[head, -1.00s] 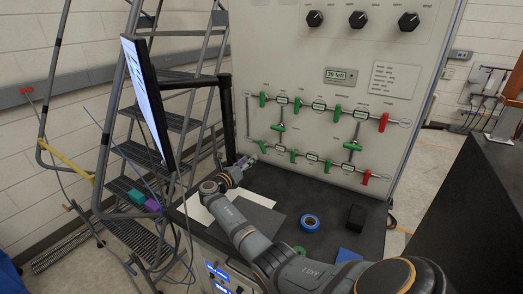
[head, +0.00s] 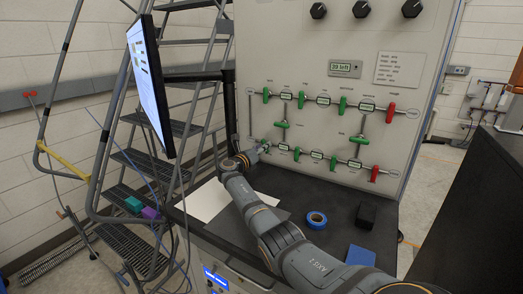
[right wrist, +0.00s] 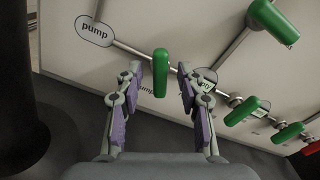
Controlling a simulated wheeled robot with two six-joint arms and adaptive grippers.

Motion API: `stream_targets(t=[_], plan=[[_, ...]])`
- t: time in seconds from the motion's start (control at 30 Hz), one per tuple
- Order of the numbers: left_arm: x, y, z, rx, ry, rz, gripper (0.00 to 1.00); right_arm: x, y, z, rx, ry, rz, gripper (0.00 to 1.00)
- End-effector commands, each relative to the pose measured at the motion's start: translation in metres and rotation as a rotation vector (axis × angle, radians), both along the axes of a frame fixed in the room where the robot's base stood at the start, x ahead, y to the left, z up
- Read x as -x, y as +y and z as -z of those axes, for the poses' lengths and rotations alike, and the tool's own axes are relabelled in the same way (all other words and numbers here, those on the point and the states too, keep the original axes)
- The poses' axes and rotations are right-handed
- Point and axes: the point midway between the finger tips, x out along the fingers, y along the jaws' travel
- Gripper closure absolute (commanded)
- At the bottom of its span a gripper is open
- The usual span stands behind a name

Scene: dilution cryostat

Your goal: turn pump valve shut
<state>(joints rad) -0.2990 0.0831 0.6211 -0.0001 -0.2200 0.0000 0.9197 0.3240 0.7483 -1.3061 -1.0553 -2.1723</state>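The panel (head: 340,125) carries a drawn pipe circuit with green and red valve handles. In the right wrist view a green handle (right wrist: 160,73) stands on the pipe beside an oval "pump" label (right wrist: 95,30). My right gripper (right wrist: 160,78) is open, with one finger on each side of this handle in the picture. I see gaps on both sides and no contact; how deep the handle sits between the fingers is unclear. In the head view my right gripper (head: 260,150) is at the panel's lower left, partly covering that spot. My left gripper is not in view.
Other green handles (right wrist: 247,110) and a red handle (head: 375,173) lie along the lower row to the right. The black worktop (head: 345,195) below holds a white sheet (head: 207,200), blue tape (head: 316,219) and a black block (head: 366,215). A monitor (head: 148,85) stands left.

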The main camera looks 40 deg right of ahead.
Motion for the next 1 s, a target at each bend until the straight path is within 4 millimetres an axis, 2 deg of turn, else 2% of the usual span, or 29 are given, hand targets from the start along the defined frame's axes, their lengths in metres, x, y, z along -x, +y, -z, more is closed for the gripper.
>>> stream_targets(t=[0.03, 0.27, 0.47, 0.7, 0.8, 1.0], plan=[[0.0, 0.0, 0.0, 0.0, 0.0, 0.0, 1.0, 0.0, 0.0, 0.0, 0.0, 0.0, 0.0, 0.69], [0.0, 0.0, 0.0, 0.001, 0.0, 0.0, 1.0, 0.0, 0.0, 0.0, 0.0, 0.0, 0.0, 1.0], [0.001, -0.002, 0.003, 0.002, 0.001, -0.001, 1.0, 0.0, 0.0, 0.002, -0.006, -0.021, 0.0, 1.0], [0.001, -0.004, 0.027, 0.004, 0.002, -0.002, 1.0, 0.002, 0.0, 0.005, -0.098, -0.343, 0.001, 1.0], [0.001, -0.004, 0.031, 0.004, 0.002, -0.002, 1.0, 0.003, 0.0, 0.002, -0.124, -0.434, 0.001, 1.0], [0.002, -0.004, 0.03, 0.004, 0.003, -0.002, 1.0, 0.003, 0.0, 0.0, -0.135, -0.464, 0.002, 1.0]])
